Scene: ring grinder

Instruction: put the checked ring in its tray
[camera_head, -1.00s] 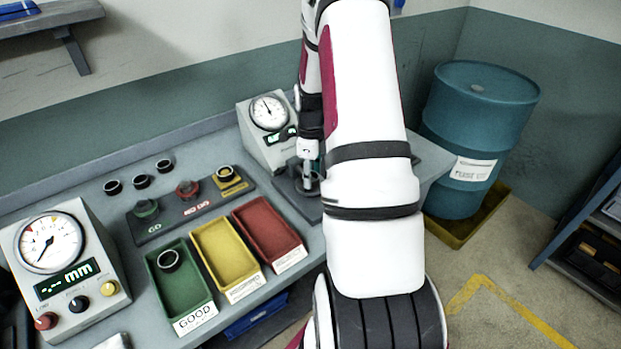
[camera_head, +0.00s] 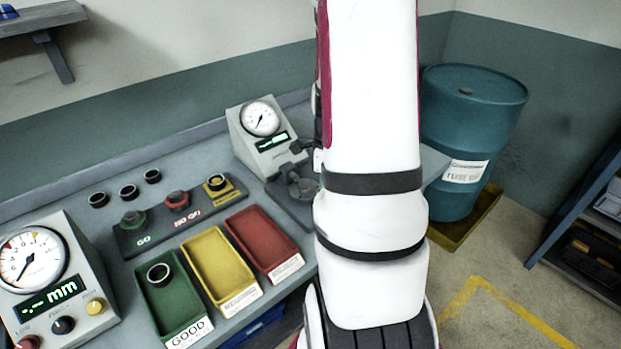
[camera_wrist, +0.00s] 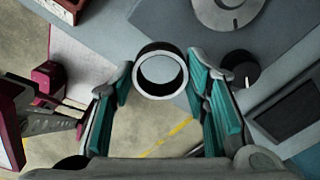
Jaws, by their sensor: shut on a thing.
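My gripper (camera_wrist: 159,80) is shut on a ring (camera_wrist: 160,48), dark outside with a bright rim, seen between its teal finger pads in the wrist view. In the head view my arm hides my gripper and this ring. Three trays stand on the bench in the head view: a green one marked GOOD (camera_head: 186,318), a yellow one (camera_head: 219,265) and a red one (camera_head: 262,243). Another dark ring (camera_head: 158,273) lies in the green tray. The yellow and red trays look empty.
A dial gauge (camera_head: 262,130) with a dark stand (camera_head: 296,187) is at the bench's back right. A gauge holder (camera_head: 179,218) lies behind the trays, with several loose rings (camera_head: 128,192) beyond it. A mm display unit (camera_head: 55,275) is at left, a blue drum (camera_head: 470,140) at right.

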